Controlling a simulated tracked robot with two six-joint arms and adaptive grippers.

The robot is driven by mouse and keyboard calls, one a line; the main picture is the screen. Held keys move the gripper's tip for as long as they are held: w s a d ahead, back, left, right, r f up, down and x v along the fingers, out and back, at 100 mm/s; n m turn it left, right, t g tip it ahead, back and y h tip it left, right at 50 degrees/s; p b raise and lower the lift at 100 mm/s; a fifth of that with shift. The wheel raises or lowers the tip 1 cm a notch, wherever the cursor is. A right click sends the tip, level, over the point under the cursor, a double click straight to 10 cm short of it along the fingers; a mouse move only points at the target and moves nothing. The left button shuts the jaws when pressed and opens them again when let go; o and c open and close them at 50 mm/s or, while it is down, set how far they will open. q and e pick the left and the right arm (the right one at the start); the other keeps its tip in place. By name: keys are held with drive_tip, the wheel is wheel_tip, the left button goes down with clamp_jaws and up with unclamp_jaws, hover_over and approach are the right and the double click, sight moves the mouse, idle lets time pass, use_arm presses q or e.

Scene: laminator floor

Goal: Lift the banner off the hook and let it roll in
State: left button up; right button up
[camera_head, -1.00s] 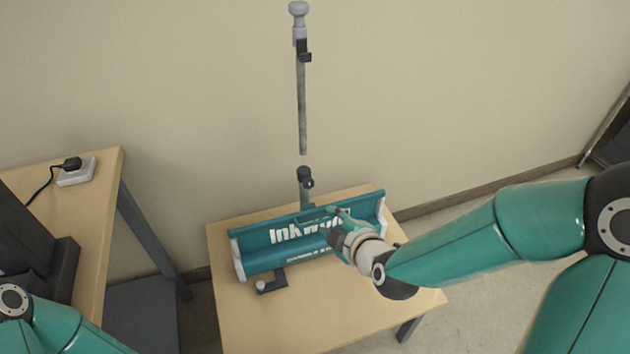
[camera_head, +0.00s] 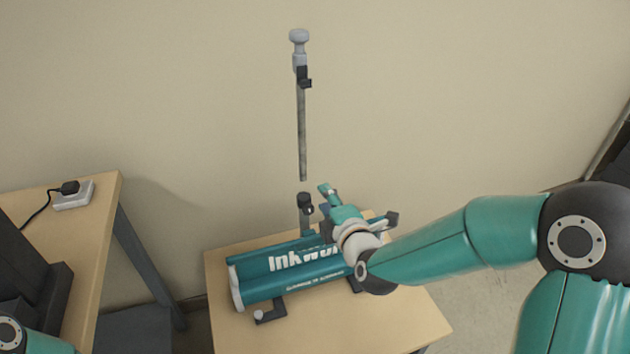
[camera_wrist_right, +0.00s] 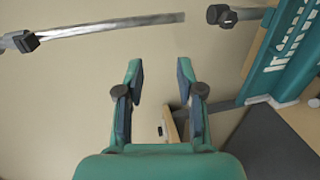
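The teal banner (camera_head: 292,270) with white "Inkwo..." lettering is down at its base on the small table, its right part hidden by my right arm. It also shows at the right of the wrist view (camera_wrist_right: 290,45). The black hook (camera_head: 304,77) near the top of the grey pole (camera_head: 302,135) holds nothing. My right gripper (camera_head: 327,191) is above the rear edge of the base, apart from the banner. In the wrist view its fingers (camera_wrist_right: 160,85) are spread with nothing between them. Of my left arm only a link shows; its gripper is out of view.
The small wooden table (camera_head: 330,330) carries the base. A short lower post (camera_head: 305,215) stands behind it; a gap separates it from the upper pole in this view. A second table (camera_head: 95,210) with a power socket (camera_head: 73,195) is at left. A plain wall is close behind.

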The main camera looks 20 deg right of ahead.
drive_tip(key=p+x, duration=0.1)
drive_tip(key=x, duration=0.7)
clamp_jaws()
unclamp_jaws()
idle(0.3)
drive_tip(key=v, duration=1.1)
drive_tip(key=shift+s, duration=0.45)
